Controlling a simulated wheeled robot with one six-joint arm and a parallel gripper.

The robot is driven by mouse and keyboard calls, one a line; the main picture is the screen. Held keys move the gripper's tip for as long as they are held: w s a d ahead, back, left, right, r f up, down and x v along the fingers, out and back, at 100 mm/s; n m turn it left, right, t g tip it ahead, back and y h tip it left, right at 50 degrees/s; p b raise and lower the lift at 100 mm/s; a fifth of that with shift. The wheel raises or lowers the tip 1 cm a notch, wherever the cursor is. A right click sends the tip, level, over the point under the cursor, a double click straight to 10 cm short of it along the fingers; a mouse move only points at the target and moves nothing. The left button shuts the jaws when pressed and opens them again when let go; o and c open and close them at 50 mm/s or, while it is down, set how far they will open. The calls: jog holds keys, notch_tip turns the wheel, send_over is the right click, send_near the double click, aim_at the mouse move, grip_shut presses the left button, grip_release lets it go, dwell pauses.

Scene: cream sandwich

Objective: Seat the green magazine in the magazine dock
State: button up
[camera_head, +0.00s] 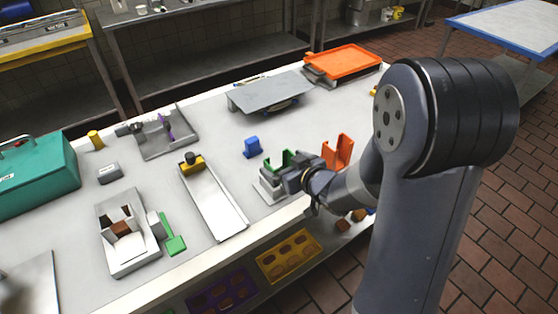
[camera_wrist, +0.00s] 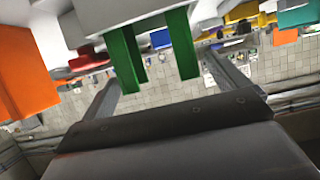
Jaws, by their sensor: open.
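The green magazine (camera_head: 279,159) stands upright at a pale grey block (camera_head: 268,188), which looks like the magazine dock, near the front edge of the table. I cannot tell how deep it sits. My gripper (camera_head: 291,180) is just right of the magazine and block and hides part of both. In the wrist view, two green prongs of the magazine (camera_wrist: 123,58) show between the spread fingers of my gripper (camera_wrist: 160,72), with a pale grey body (camera_wrist: 112,22) behind them. The fingers are open, with visible space beside the prongs.
An orange upright piece (camera_head: 338,150) stands close behind my gripper on the right. A small blue block (camera_head: 251,147) is behind the magazine. A long metal tray (camera_head: 214,203) lies to the left. The table is clear between the blue block and the raised grey plate (camera_head: 270,92).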

jog(key=v, duration=0.8)
jog(key=shift+p, duration=0.35)
jog(key=shift+s+d, duration=0.1)
jog(key=x, duration=0.4)
jog(key=b+x, duration=0.1)
jog(key=x, duration=0.7)
jog(key=shift+f, duration=0.35)
jog(key=shift+r+p, duration=0.3)
jog(key=shift+r, duration=0.9)
jog(key=shift+f, duration=0.1)
